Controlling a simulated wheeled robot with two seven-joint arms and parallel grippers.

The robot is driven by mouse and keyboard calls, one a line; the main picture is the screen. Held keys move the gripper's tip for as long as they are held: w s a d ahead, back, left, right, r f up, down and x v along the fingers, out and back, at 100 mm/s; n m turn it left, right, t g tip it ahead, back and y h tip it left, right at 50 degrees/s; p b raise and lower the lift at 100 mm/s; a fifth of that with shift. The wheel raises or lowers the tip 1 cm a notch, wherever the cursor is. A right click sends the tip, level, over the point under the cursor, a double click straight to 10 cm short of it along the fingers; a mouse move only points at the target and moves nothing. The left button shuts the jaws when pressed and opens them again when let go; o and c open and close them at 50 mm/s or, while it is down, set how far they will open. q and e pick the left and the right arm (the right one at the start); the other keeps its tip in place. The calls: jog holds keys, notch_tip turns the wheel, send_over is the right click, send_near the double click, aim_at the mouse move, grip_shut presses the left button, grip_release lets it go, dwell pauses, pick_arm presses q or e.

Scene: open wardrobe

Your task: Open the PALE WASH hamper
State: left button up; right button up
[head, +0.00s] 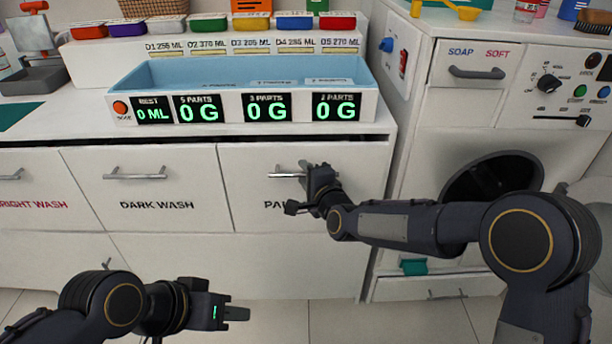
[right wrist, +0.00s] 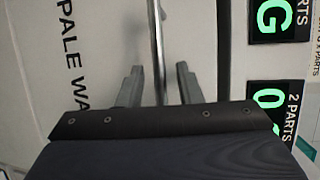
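The PALE WASH hamper front (head: 262,224) is a white panel that sits flush with its neighbours, closed. My right arm covers part of its label; the label also shows sideways in the right wrist view (right wrist: 73,50). Its metal bar handle (head: 282,175) shows in the right wrist view (right wrist: 155,45) running between the two fingers. My right gripper (right wrist: 158,80) is open around the handle, with a gap on each side. In the head view my right gripper (head: 305,175) is at the handle's right end.
The DARK WASH hamper (head: 150,185) is closed to the left. Above is a counter with a blue tray (head: 200,73) and displays. A washer with a dark round opening (head: 490,178) stands at the right. The floor (head: 335,320) in front is clear.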

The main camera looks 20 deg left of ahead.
jog(key=shift+c, duration=0.4)
grip_shut()
